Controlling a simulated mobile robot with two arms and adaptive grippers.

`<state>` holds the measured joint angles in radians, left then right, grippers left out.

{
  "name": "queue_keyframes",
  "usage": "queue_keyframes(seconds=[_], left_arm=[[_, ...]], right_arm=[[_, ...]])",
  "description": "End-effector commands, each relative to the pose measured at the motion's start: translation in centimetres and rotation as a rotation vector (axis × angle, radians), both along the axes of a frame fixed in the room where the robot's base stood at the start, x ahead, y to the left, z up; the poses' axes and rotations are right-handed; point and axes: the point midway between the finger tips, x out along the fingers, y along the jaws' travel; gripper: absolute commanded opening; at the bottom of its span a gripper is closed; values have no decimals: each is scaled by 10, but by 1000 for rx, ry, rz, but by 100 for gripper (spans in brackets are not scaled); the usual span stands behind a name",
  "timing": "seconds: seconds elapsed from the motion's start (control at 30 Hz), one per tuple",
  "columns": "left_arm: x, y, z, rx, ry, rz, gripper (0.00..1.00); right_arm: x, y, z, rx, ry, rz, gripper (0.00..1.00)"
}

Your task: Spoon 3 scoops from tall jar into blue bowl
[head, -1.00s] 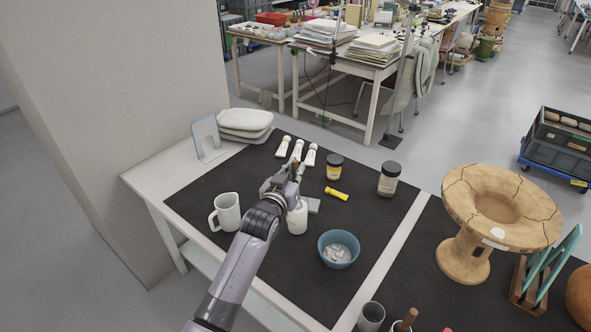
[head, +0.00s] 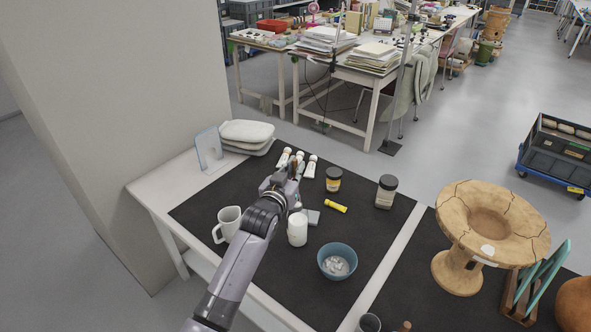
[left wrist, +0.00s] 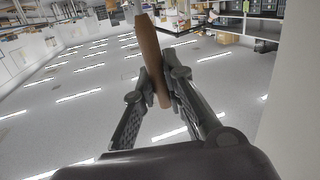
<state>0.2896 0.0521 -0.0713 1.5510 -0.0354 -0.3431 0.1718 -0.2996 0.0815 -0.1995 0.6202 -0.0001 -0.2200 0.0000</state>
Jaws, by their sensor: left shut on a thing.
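My left gripper (head: 291,176) is shut on a brown wooden handle (left wrist: 153,65), seen between its fingers in the left wrist view. I cannot make out a spoon bowl. The blue bowl (head: 337,270) stands on the dark mat and holds whitish lumpy contents. A white jar (head: 297,231) stands below the gripper in the picture, left of the bowl. A clear jar with a dark lid (head: 385,192) stands at the mat's right. I cannot tell which is the tall jar. My right gripper is not in view.
A white pitcher (head: 228,224) stands left of the white jar. A yellow tube (head: 336,206), a small yellow-labelled jar (head: 333,180) and several white tubes (head: 309,167) lie or stand farther back. A cracked clay vessel (head: 458,273) stands at right. The mat's front left is clear.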

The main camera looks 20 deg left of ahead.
Motion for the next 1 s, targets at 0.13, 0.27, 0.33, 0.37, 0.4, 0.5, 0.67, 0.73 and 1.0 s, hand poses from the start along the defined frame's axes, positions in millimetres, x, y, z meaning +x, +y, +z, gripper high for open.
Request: queue_keyframes(seconds=[0.13,0.27,0.33,0.37,0.4,0.5,0.67,0.73,1.0], left_arm=[[1,1,16,1,-1,0,0],[2,2,26,1,0,0,0],[2,2,28,1,0,0,0],[2,2,28,1,0,0,0],[2,2,29,1,0,0,0],[2,2,32,0,0,0,0],[2,2,48,0,-1,0,0],[2,2,56,0,-1,0,0],[2,2,62,0,0,0,0]], right_arm=[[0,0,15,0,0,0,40],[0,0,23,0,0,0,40],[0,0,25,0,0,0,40],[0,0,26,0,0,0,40],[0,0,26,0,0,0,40],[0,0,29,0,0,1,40],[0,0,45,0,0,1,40],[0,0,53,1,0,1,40],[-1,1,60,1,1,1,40]])
